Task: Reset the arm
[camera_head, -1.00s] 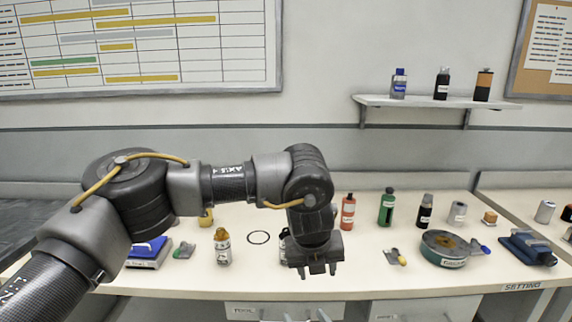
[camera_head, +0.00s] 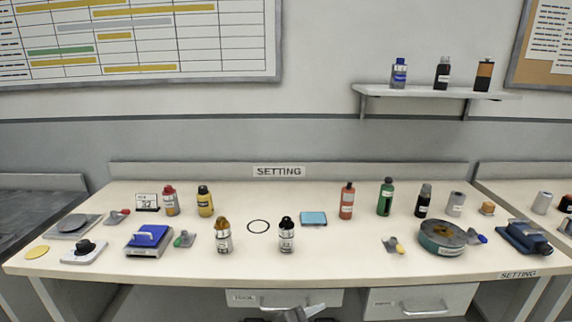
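The white bench (camera_head: 330,267) marked SETTING is in full view. A thin black ring (camera_head: 258,227) lies flat near its middle. A white bottle with an orange-brown top (camera_head: 223,237) stands to the ring's left, and a white bottle with a black top (camera_head: 287,236) stands to its right. A light blue pad (camera_head: 313,218) lies just behind and right of the black-topped bottle.
At the left are a blue-topped device (camera_head: 149,240), red (camera_head: 170,202) and yellow (camera_head: 205,202) bottles. At the right are red (camera_head: 347,202) and green (camera_head: 385,198) bottles, a round tin (camera_head: 442,239) and a blue vise-like tool (camera_head: 525,238). The front middle is clear.

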